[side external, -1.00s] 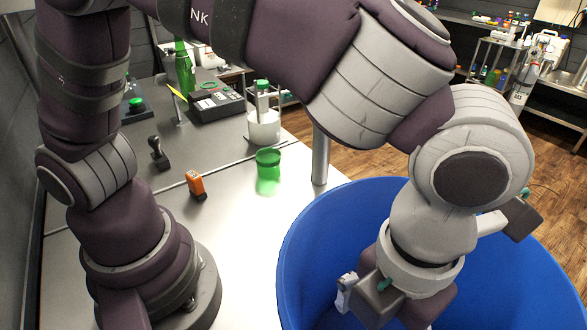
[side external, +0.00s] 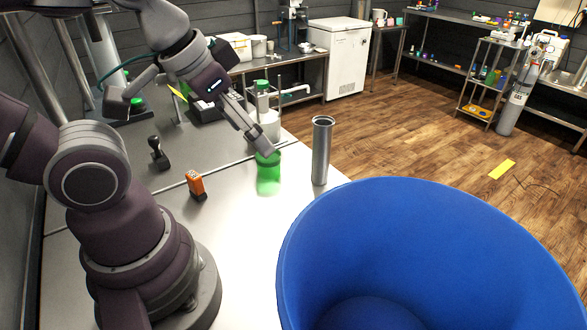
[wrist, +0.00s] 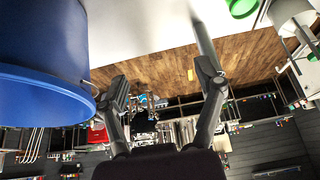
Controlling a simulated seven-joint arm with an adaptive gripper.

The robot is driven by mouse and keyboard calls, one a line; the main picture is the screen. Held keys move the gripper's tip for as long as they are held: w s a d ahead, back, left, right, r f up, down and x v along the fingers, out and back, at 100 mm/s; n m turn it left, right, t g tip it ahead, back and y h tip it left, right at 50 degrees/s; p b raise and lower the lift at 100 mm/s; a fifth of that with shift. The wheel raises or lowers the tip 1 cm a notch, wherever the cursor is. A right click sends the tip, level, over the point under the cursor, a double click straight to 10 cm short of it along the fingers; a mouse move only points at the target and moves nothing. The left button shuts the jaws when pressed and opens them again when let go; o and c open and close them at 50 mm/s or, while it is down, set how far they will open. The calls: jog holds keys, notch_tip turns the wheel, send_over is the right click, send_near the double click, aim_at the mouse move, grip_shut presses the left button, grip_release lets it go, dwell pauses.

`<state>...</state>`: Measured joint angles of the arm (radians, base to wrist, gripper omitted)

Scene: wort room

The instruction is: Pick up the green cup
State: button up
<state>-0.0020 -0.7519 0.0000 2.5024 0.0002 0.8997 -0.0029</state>
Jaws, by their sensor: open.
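The green cup (side external: 268,176) stands on the steel table near its right edge in the side external view. It is translucent green, and my gripper overlaps its rim in the picture. The cup also shows in the wrist view (wrist: 241,7), cut off by the top edge. My gripper (side external: 262,148) is just above or beside the cup's rim; I cannot tell whether it touches. In the wrist view my gripper (wrist: 163,85) has its two fingers spread wide, with nothing between them.
A big blue bin (side external: 420,215) stands beside the table at the right. A grey metal tube (side external: 321,152) stands right of the cup. A white container (side external: 264,124) is behind the cup. An orange-topped item (side external: 195,184) and a black stamp-like item (side external: 158,152) stand to the left.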

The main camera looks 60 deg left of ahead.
dwell(0.4)
jog(key=o, duration=0.4)
jog(key=shift+c, duration=0.2)
jog(key=n+g, duration=0.4)
jog(key=n, duration=0.9)
send_over(269, 164)
jog(key=w+d, duration=0.1)
jog(key=d, duration=0.1)
notch_tip(269, 164, down, 5)
jog(key=a+f+n, duration=0.1)
jog(key=f, duration=0.4)
jog(key=a+f+n+g, duration=0.1)
jog(key=a+f, duration=0.1)
jog(key=f, duration=0.3)
jog(key=a+f+n, duration=0.1)
jog(key=f, duration=0.4)
jog(key=shift+w+a+f, duration=0.15)
